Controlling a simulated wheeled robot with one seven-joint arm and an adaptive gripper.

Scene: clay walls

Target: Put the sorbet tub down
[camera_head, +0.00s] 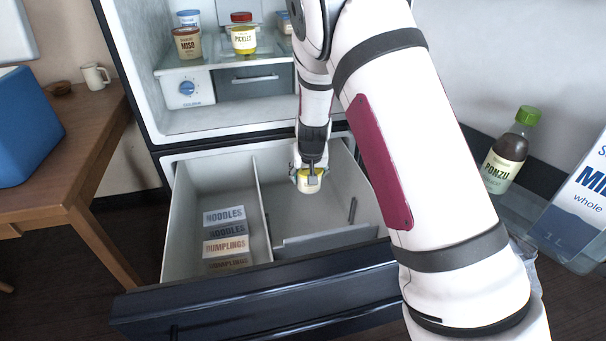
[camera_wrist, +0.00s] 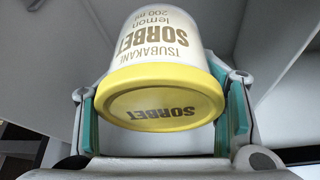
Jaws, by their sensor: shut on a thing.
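The sorbet tub (camera_wrist: 160,50) is white with a yellow lid and reads "Tsubakani sorbet lemon 200 ml". My gripper (camera_wrist: 160,110) is shut on it, with teal finger pads on both sides. A divider (camera_head: 264,205) splits the drawer. I cannot tell whether the tub touches the drawer floor; its far end is hidden.
Boxes of noodles (camera_head: 224,216) and dumplings (camera_head: 226,246) lie in the left compartment. A low partition (camera_head: 325,238) stands at the front of the right one, which looks otherwise mostly empty. Ponzu (camera_head: 505,155) and milk (camera_head: 580,205) stand at the right. A wooden table (camera_head: 60,150) is at the left.

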